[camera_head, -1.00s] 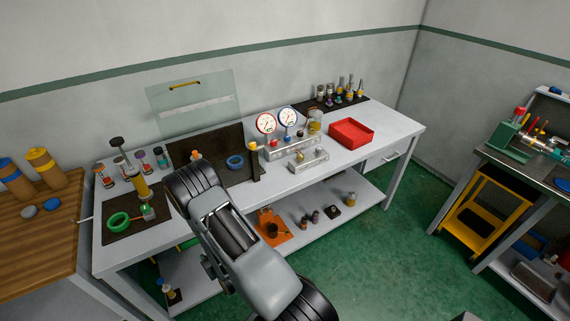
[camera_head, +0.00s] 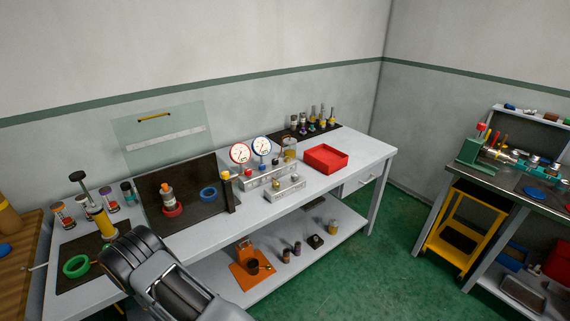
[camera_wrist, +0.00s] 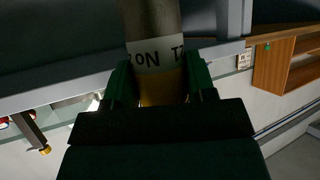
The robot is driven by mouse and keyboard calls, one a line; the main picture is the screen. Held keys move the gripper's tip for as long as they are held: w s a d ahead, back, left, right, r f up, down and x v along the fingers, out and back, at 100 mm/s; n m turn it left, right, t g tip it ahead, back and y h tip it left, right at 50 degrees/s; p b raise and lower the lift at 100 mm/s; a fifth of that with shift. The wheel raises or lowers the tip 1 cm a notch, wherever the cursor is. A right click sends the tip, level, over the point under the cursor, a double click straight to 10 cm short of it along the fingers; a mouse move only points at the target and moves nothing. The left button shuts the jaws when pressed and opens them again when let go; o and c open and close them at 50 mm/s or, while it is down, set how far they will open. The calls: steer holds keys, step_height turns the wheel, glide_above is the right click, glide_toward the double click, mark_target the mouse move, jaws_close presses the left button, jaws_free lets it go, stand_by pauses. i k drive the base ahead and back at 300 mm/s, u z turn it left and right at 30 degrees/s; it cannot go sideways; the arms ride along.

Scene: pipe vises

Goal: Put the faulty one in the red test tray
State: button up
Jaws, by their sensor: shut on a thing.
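In the wrist view my gripper (camera_wrist: 157,84) is shut on a cylinder (camera_wrist: 152,22) with a grey-brown body, a white lettered band and an amber section between the green fingertips. Its ends are out of sight. The red test tray (camera_head: 325,158) stands on the grey bench right of centre and looks empty. An orange-and-grey cylinder (camera_head: 167,194) stands in a red ring (camera_head: 172,210) on the dark board. I cannot tell any fault from the frames.
Two dial gauges (camera_head: 240,153) and metal blocks (camera_head: 285,190) stand left of the tray. A clear upright panel (camera_head: 165,140) stands behind. Bare bench top lies in front of the tray.

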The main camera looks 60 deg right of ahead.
mark_target(326, 158)
steer(key=u, duration=2.15)
steer(key=k, duration=2.65)
steer(key=z, duration=1.7)
